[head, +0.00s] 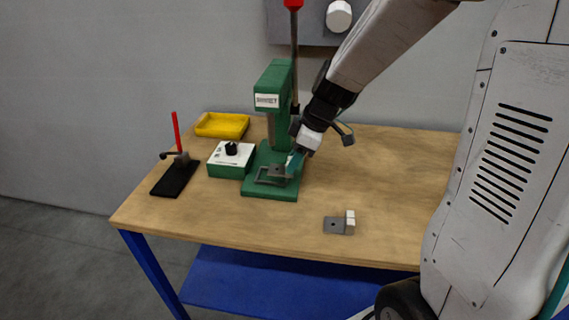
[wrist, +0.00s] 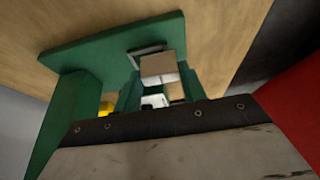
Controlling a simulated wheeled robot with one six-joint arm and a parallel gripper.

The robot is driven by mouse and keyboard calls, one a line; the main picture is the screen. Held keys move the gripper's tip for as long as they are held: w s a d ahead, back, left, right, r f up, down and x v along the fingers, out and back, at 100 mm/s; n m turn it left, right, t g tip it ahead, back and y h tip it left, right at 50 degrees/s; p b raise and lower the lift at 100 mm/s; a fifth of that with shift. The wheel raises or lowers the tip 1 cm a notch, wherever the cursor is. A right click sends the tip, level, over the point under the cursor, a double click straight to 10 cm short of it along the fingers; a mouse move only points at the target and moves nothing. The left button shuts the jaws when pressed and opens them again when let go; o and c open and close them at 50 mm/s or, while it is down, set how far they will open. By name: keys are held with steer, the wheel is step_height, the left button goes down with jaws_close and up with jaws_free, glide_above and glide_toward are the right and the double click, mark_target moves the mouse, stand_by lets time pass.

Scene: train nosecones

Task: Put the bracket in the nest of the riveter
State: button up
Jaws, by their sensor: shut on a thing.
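The green riveter (head: 272,90) stands on the table with a red-tipped lever. Its nest (head: 262,181) is a grey frame on the green base, which also shows in the wrist view (wrist: 85,48). My gripper (head: 293,163) reaches in from the right, low over the base, and its fingers show in the wrist view (wrist: 160,90). It is shut on the bracket (head: 277,170), a small grey plate, seen as a pale block between the fingers in the wrist view (wrist: 160,66). The bracket is at or just above the nest; I cannot tell whether it touches.
A grey plate with a pale upright block (head: 335,225) lies near the table's front edge. Left of the riveter are a green-and-white control box (head: 230,160), a yellow tray (head: 222,125) and a black stand with a red rod (head: 176,178). The table's right side is clear.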

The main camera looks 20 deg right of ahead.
mark_target(279, 165)
steer(key=shift+w+a+f, duration=0.1)
steer(key=shift+w+a, duration=0.25)
steer(key=shift+w, duration=0.4)
steer(key=shift+w+a+f, duration=0.1)
steer(key=shift+w+a, duration=0.2)
steer(key=shift+w, duration=0.4)
steer(key=shift+w+f, duration=0.15)
steer(key=shift+f, duration=1.55)
steer(key=shift+f, duration=0.1)
steer(key=o, duration=1.1)
steer(key=shift+c, duration=0.2)
steer(key=v, duration=1.1)
steer(key=s+a+r+m+h, duration=0.1)
steer(key=s+m, duration=0.4)
steer(key=s, duration=0.8)
steer(key=s+a+r+m+g+h, duration=0.1)
steer(key=s+m, duration=0.5)
steer(key=s, duration=0.7)
step_height(279, 165, up, 3)
steer(key=shift+a+f+h, duration=0.15)
steer(key=shift+a+h, duration=0.35)
steer(key=shift+h, duration=0.4)
